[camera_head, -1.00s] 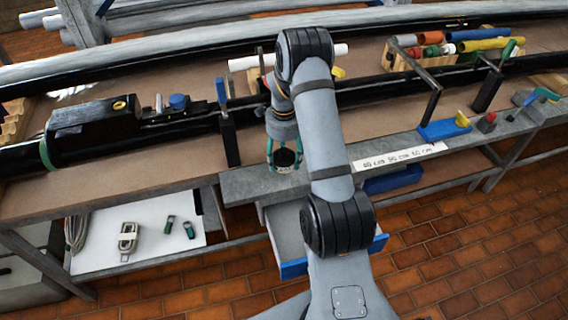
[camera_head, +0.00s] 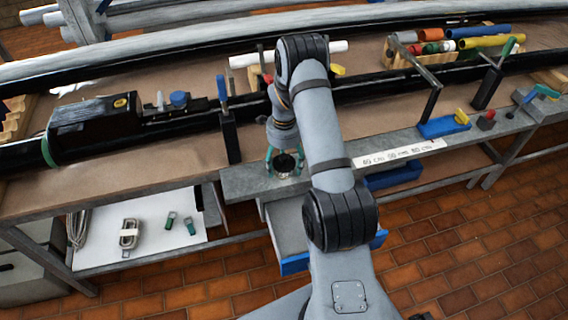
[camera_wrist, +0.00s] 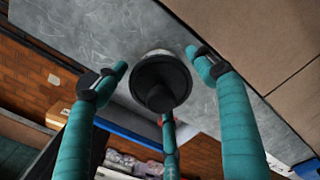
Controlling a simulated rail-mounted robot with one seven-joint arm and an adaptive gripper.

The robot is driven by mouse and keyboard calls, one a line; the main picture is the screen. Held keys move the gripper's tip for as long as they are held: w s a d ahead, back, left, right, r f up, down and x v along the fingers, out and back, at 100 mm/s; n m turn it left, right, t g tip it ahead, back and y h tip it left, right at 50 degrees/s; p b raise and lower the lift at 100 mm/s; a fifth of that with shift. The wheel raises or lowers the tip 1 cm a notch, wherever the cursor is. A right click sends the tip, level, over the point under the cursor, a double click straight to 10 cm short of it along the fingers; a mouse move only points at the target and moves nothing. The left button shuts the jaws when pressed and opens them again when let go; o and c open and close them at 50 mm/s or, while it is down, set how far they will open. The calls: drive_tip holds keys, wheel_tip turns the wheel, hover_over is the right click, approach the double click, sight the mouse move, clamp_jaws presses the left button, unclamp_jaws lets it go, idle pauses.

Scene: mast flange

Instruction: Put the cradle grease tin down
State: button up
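The cradle grease tin (camera_head: 284,163) is a small round dark tin at the front edge of the grey bench strip (camera_head: 240,182). In the wrist view the tin (camera_wrist: 160,84) shows a black round top and a pale rim at its far side, against the grey surface. It appears to stand there, though its underside is hidden. My gripper (camera_head: 284,157) is above and around it, with teal fingers on either side. In the wrist view my gripper (camera_wrist: 160,62) has its fingertips spread, with narrow gaps beside the tin; a third finger is near its lower edge.
An open drawer (camera_head: 290,240) with a blue front hangs below the bench edge. A black upright post (camera_head: 230,138) with a blue handle stands left of my gripper. A white label strip (camera_head: 402,154) and a blue clamp base (camera_head: 443,128) lie to the right.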

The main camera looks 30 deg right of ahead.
drive_tip(key=shift+o, duration=0.7)
drive_tip(key=shift+w+r, duration=0.1)
drive_tip(key=shift+r, duration=0.3)
wheel_tip(320, 180, up, 12)
drive_tip(key=shift+f+b, duration=0.2)
drive_tip(key=shift+b, duration=0.85)
drive_tip(key=shift+o, duration=1.2)
